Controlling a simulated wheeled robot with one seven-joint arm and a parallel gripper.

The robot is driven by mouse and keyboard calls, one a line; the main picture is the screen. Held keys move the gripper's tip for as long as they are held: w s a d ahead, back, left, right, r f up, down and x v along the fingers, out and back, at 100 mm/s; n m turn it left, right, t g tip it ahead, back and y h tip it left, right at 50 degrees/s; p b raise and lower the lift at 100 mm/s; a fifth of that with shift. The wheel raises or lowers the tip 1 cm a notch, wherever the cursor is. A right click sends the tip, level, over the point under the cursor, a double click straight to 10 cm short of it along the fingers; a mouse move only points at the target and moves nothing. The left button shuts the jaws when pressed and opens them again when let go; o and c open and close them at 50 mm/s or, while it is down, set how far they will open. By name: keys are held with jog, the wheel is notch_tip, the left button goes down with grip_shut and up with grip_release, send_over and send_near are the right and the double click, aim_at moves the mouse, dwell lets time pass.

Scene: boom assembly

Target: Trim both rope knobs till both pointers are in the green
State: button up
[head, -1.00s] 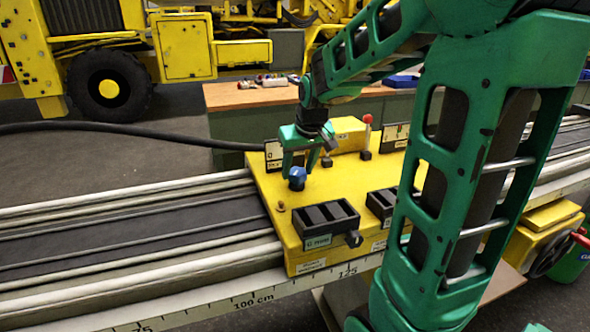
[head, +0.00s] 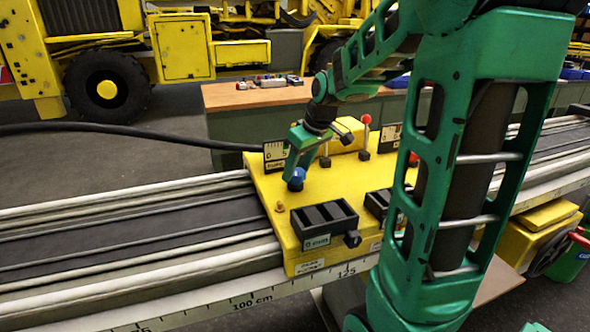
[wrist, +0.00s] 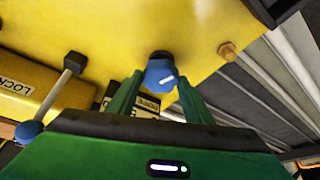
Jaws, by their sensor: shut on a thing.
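My gripper (head: 295,181) is shut on a blue rope knob (head: 299,174) on the left part of the yellow console (head: 264,187). In the wrist view the blue knob (wrist: 160,73), with a white mark on its top, sits between my two fingertips (wrist: 158,88). The left gauge (head: 275,155) stands behind the knob, with 0 and 5 on its face. The right gauge (head: 389,137) stands further right, partly behind my arm. I cannot read either pointer. The second rope knob is not visible; my arm covers that part of the console.
A red-balled lever (head: 365,119) stands behind and right of my gripper. A blue-balled lever (wrist: 28,130) shows at the left of the wrist view, beside a yellow LOCK box (wrist: 30,100). Black slotted boxes (head: 324,221) line the console front. A small orange peg (head: 280,207) is left.

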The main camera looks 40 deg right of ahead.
jog(key=shift+w+r, duration=0.1)
jog(key=o, duration=1)
jog(key=shift+o, duration=0.2)
jog(key=v, duration=1)
jog(key=shift+r, duration=0.25)
